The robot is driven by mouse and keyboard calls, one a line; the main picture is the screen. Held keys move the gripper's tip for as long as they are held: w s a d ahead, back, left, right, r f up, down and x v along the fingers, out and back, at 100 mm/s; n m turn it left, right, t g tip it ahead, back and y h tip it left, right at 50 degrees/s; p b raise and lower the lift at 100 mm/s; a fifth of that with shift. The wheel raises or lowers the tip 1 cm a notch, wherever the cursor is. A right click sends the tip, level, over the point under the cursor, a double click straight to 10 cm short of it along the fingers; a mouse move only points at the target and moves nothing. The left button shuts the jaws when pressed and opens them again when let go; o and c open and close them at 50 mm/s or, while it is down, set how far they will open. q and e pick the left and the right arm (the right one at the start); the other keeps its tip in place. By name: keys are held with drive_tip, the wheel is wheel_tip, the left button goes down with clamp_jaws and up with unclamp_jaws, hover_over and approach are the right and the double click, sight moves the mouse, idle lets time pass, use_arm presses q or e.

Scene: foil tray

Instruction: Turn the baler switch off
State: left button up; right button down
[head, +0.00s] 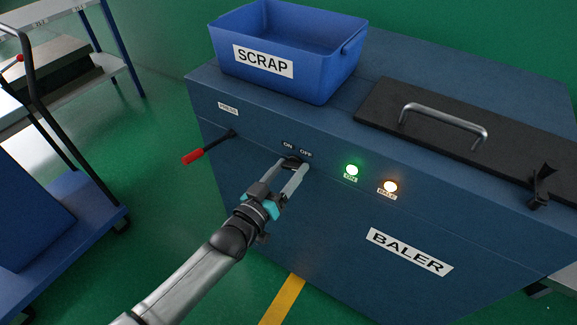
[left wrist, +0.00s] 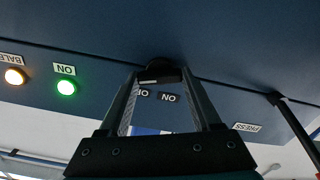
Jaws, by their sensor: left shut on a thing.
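The dark baler switch knob (head: 292,160) sits on the front of the blue baler (head: 330,215), just below the ON and OFF labels. My left gripper (head: 293,167) reaches up to it from the lower left and is shut on it. In the left wrist view the knob (left wrist: 160,73) is between the fingertips of my left gripper (left wrist: 157,80), with the labels upside down. The fingers hide part of the knob, and I cannot tell clearly which label it points to. The green lamp (head: 351,170) right of the switch is lit. My right gripper is not in view.
An amber lamp (head: 390,187) is lit right of the green one. A red-handled press lever (head: 195,156) sticks out at left. A blue SCRAP bin (head: 310,75) and a black lid with a handle (head: 445,125) are on top. A blue cart (head: 75,225) stands left.

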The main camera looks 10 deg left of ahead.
use_arm(q)
drive_tip(key=shift+n, duration=1)
drive_tip(key=n, duration=0.3)
drive_tip(key=shift+p, duration=0.4)
drive_tip(key=shift+n, duration=1.6)
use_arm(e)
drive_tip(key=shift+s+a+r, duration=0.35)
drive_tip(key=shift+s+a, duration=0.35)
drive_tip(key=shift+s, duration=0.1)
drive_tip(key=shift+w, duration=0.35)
use_arm(q)
drive_tip(key=o, duration=1.4)
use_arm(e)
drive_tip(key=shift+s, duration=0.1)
